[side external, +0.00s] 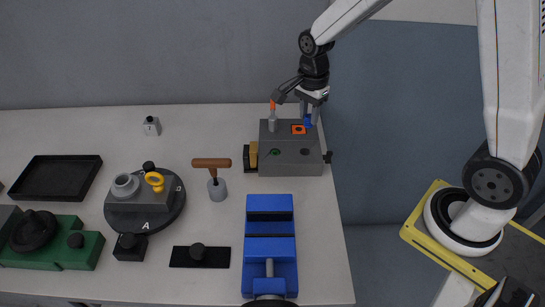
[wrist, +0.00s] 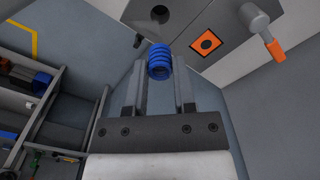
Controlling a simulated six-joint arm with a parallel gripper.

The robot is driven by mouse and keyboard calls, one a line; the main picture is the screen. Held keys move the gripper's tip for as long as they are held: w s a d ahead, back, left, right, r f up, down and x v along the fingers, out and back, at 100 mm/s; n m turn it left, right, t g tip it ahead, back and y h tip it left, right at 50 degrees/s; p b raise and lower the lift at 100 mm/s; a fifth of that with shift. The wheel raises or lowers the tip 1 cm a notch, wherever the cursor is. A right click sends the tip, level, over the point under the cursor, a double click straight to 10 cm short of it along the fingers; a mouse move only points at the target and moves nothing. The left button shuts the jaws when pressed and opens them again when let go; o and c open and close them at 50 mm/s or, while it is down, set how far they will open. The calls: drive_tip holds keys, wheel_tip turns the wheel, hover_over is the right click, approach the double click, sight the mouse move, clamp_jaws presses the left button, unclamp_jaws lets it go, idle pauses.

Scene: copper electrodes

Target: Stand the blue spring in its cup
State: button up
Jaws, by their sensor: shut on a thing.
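My gripper (side external: 308,112) is shut on the blue spring (side external: 308,121) over the far right edge of the grey block (side external: 285,168). In the wrist view the ribbed blue spring (wrist: 159,62) sits between my fingertips (wrist: 160,75), seen nearly end-on. It looks clear of the block, but the height of the gap is hard to judge. The dark hole also shows in the wrist view (wrist: 158,13). I cannot tell which opening is the spring's cup.
An orange square plate (side external: 298,129) and a silver post with an orange handle (side external: 272,118) stand on the block beside my gripper. A black knob (side external: 327,157) juts from its right side. A blue vise (side external: 270,235) and a wooden-handled tool (side external: 212,164) are nearby.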

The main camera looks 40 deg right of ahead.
sight(309, 115)
drive_tip(key=shift+f, duration=1.45)
drive_tip(key=shift+f, duration=0.1)
drive_tip(key=shift+f, duration=2.55)
drive_tip(key=shift+f, duration=0.75)
drive_tip(key=o, duration=0.9)
drive_tip(key=shift+o, duration=0.2)
drive_tip(key=shift+r, duration=3.9)
